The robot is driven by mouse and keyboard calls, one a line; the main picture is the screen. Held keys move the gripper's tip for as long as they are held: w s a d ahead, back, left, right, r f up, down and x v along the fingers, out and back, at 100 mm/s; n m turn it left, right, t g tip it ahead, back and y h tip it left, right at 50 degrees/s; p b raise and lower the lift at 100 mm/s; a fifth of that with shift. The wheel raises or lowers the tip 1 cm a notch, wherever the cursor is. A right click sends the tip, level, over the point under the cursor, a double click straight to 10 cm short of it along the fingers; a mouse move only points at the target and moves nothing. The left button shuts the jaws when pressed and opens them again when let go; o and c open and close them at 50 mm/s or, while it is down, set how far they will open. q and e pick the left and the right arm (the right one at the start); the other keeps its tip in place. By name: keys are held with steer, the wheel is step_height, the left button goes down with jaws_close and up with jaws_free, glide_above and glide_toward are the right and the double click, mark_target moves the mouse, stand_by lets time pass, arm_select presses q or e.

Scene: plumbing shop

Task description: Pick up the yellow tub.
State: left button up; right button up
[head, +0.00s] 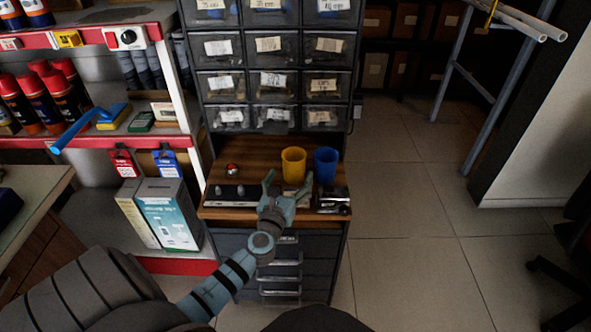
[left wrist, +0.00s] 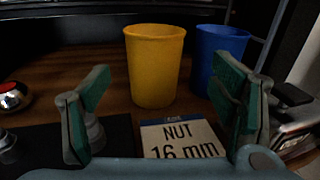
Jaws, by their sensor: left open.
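The yellow tub (head: 293,165) stands upright on the wooden top of the drawer cabinet in the head view. In the left wrist view the yellow tub (left wrist: 154,66) is straight ahead, beyond the fingertips and between them in the picture. My left gripper (head: 285,191) is open and empty, just in front of the tub and apart from it. Its two green fingers (left wrist: 160,95) frame a label reading "NUT 16 mm" (left wrist: 182,138) in the wrist view. My right gripper is in neither view.
A blue tub (head: 326,165) stands close to the right of the yellow one. A red-topped round object (head: 232,170) is to the left. A black mat (head: 240,194) with small parts lies front left, and dark metal items (head: 332,201) lie front right. Labelled drawers (head: 271,84) rise behind.

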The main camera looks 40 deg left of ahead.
mark_target(291, 172)
arm_select(q)
steer(key=x, duration=0.1)
steer(key=b+x, duration=0.1)
steer(key=x, duration=0.2)
steer(key=shift+a+f+b, duration=0.3)
steer(key=shift+a+b, duration=0.1)
steer(key=shift+a, duration=0.05)
steer(key=shift+w+a, duration=0.1)
steer(key=shift+w, duration=0.3)
steer(key=shift+r, duration=0.1)
steer(key=c, duration=1.2)
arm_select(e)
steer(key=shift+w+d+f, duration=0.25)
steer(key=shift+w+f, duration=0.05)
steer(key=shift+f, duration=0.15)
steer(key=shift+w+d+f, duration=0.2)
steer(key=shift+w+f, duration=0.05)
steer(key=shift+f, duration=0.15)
